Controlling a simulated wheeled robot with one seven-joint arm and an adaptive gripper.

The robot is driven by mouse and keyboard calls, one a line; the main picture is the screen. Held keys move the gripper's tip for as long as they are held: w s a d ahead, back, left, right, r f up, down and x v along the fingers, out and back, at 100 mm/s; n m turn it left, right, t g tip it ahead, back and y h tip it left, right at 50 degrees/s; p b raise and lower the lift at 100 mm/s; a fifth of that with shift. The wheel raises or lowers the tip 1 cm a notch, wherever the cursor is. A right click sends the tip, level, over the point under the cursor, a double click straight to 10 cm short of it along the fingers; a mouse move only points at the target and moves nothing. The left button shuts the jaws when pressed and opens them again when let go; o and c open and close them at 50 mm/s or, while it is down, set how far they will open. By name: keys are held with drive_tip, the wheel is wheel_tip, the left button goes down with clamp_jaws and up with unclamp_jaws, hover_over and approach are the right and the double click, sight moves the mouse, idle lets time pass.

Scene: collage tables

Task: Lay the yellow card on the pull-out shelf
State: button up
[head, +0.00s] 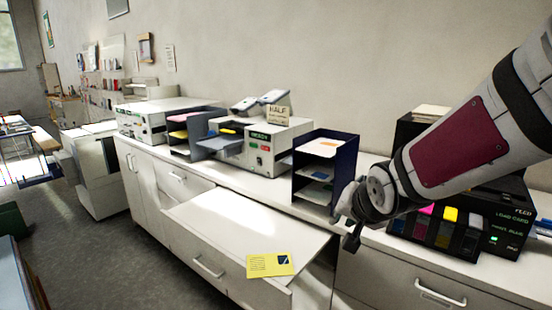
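The yellow card (262,267), with a dark blue patch and small print, appears to lie flat on the white pull-out shelf (235,220). It is at the shelf's front right corner, close to the front edge; I cannot tell whether it overhangs. The shelf juts out from under the counter, and the rest of its top is bare. My gripper (352,240) is above and to the right of the card, beside the shelf's right end, and does not touch the card. Its fingers are small and dark and seen edge-on, so their opening is unclear. No held object shows.
A dark blue paper rack (323,172) stands on the counter just behind my gripper. A white machine (262,150) with a small sign is left of it. A black card-feed machine (508,222) with coloured cartridges is at right. A drawer handle (208,268) sticks out below the shelf.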

drive_tip(key=s+d+r+n+g+b, duration=0.1)
drive_tip(key=s+d+r+n, duration=0.1)
drive_tip(key=s, duration=1)
drive_tip(key=s+d+r+n+g+b, duration=0.1)
drive_tip(key=s+d+n+g, duration=0.1)
drive_tip(key=s, duration=0.9)
drive_tip(key=shift+s+r+n+g+h, duration=0.3)
drive_tip(key=shift+s+r+n+h, duration=0.1)
drive_tip(key=shift+n, duration=0.2)
drive_tip(key=shift+d, duration=0.1)
